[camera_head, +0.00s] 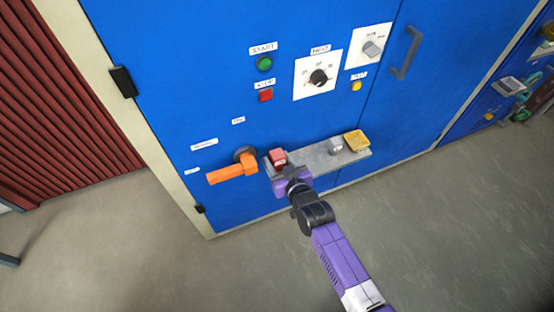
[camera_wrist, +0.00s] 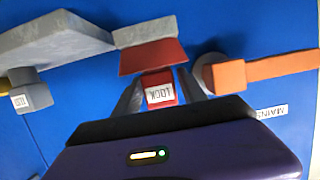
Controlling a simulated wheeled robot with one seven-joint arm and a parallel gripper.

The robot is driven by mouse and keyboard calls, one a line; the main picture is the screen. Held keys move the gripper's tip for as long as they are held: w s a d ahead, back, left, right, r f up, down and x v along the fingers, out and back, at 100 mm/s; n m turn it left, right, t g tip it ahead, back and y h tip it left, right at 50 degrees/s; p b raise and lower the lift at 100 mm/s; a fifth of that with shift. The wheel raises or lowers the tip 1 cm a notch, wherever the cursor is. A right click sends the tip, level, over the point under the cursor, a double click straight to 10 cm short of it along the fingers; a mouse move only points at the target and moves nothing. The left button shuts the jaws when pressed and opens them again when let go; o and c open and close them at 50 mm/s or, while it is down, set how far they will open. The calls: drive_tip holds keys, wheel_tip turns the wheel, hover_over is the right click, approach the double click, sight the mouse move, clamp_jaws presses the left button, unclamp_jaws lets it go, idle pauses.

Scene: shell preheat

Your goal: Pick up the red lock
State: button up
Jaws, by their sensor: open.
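The red lock (camera_head: 277,157) is a small red block near the left end of the grey shelf (camera_head: 318,160) on the blue cabinet. In the wrist view the lock (camera_wrist: 161,81) shows a white label reading LOCK. My gripper (camera_wrist: 160,92) is open, with one finger on each side of the lock's labelled part. I cannot tell whether the fingers touch it. In the head view my gripper (camera_head: 290,178) is at the shelf's front, and its purple body hides part of the shelf edge. A wider red piece (camera_wrist: 152,57) with a grey block above it lies just beyond the label.
An orange handle (camera_head: 232,171) sticks out close to the left of the lock; it is at the right in the wrist view (camera_wrist: 270,70). A grey lock (camera_head: 335,146) and a yellow tray (camera_head: 357,141) are further right on the shelf. Buttons and knobs are above.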

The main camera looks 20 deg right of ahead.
drive_tip(key=shift+w+f, duration=0.15)
drive_tip(key=shift+w, duration=0.3)
clamp_jaws()
